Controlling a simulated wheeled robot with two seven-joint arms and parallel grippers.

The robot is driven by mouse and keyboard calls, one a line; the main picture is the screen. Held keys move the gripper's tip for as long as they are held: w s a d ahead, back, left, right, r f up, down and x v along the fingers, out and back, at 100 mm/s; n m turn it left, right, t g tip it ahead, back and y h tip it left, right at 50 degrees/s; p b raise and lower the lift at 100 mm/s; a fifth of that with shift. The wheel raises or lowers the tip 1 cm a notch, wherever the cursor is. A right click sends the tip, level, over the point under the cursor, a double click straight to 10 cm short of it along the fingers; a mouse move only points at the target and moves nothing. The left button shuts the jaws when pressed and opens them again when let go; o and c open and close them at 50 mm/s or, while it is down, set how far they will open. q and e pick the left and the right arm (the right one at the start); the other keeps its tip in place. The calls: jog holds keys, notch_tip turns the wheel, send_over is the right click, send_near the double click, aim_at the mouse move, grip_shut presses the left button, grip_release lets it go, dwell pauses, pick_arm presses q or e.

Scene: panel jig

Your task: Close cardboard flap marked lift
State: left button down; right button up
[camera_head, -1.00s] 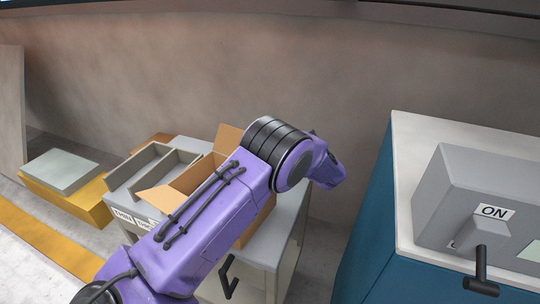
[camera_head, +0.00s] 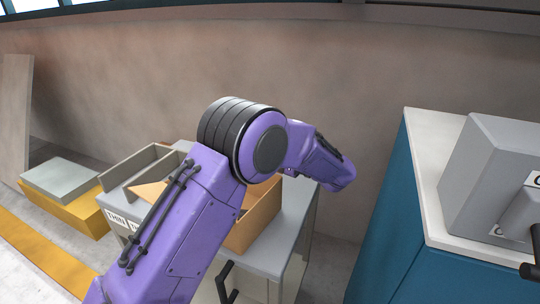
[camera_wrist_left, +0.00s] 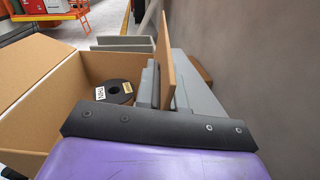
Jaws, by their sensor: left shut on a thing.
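The open cardboard box (camera_head: 258,222) sits on a grey-topped cabinet in the head view, mostly behind my left arm. One flap (camera_head: 147,189) sticks out to its left. In the left wrist view I look into the box (camera_wrist_left: 40,65), which holds a black spool (camera_wrist_left: 119,92) with a white label. An upright cardboard flap (camera_wrist_left: 165,45) stands at the right of the box. My left gripper (camera_wrist_left: 163,88) is shut on this flap, with grey fingers on either side of it. No lift mark is readable. My left gripper is hidden in the head view. My right gripper is out of view.
A yellow block with a grey slab (camera_head: 62,178) lies at the left. A blue cabinet with a white top (camera_head: 432,170) and a grey switch box (camera_head: 490,165) stands at the right. A wall is close behind.

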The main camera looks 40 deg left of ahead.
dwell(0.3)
pick_arm(q)
jog(key=c, duration=1.3)
grip_release()
jog(key=d, duration=0.5)
jog(key=w+d+b, duration=0.1)
jog(key=d, duration=0.1)
jog(key=shift+d, duration=0.2)
